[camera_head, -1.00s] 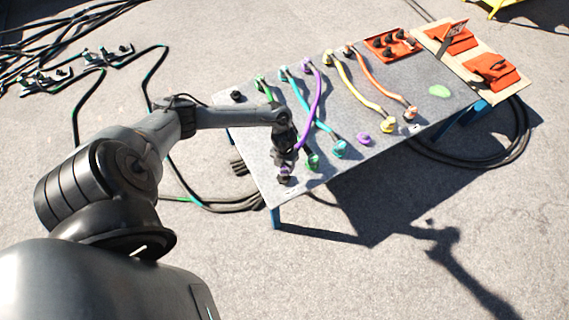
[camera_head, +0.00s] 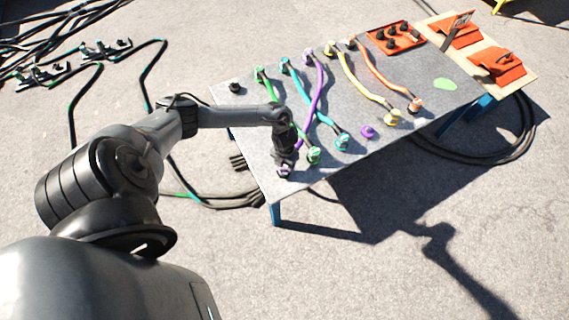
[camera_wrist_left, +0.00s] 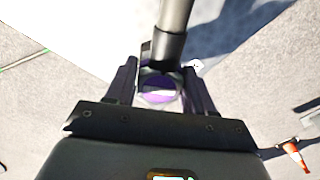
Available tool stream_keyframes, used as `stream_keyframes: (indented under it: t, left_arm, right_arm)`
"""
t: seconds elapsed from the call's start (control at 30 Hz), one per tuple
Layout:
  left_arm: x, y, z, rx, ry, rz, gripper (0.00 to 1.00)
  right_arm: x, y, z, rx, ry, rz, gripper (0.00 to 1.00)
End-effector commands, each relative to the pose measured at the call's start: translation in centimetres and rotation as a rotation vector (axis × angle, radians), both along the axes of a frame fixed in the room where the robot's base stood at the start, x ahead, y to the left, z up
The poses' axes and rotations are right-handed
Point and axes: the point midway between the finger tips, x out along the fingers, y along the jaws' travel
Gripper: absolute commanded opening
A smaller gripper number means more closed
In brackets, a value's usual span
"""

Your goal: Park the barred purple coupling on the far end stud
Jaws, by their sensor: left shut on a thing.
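My left gripper (camera_head: 284,165) is shut on the purple coupling (camera_head: 284,171), low over the near left corner of the grey table (camera_head: 425,62). In the left wrist view the coupling (camera_wrist_left: 158,92) sits between the fingers of my gripper (camera_wrist_left: 160,85), with a pale bar across its purple face. A grey tube with a black sleeve (camera_wrist_left: 166,48) runs up from it. The coupling hides the dark stud at this corner, and I cannot tell whether it is seated on it. Another dark stud (camera_head: 235,88) stands bare at the table's far left corner. My right gripper is not in view.
A purple cable (camera_head: 318,88) crosses the teal cable (camera_head: 300,98). The green coupling (camera_head: 314,156) stands close right of my gripper. A loose purple piece (camera_head: 367,131), yellow cable (camera_head: 362,92) and orange cable (camera_head: 378,72) lie further right. An orange tray (camera_head: 396,38) is at the back.

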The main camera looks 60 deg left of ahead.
Motion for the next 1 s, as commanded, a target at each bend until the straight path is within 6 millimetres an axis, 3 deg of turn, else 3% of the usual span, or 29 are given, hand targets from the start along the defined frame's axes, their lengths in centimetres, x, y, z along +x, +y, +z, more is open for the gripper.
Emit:
stream_keyframes:
  t: [0.8, 0.83, 1.0]
  left_arm:
    - [0.0, 0.0, -1.0, 0.0, 0.0, 0.0, 0.17]
    - [0.0, 0.0, -0.9, 0.001, -0.001, 0.0, 0.56]
    - [-0.1, 0.0, -0.9, 0.0, 0.0, 0.0, 0.82]
  right_arm:
    - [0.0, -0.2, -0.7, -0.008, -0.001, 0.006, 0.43]
    - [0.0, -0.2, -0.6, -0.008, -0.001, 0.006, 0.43]
    - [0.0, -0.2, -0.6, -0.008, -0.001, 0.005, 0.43]
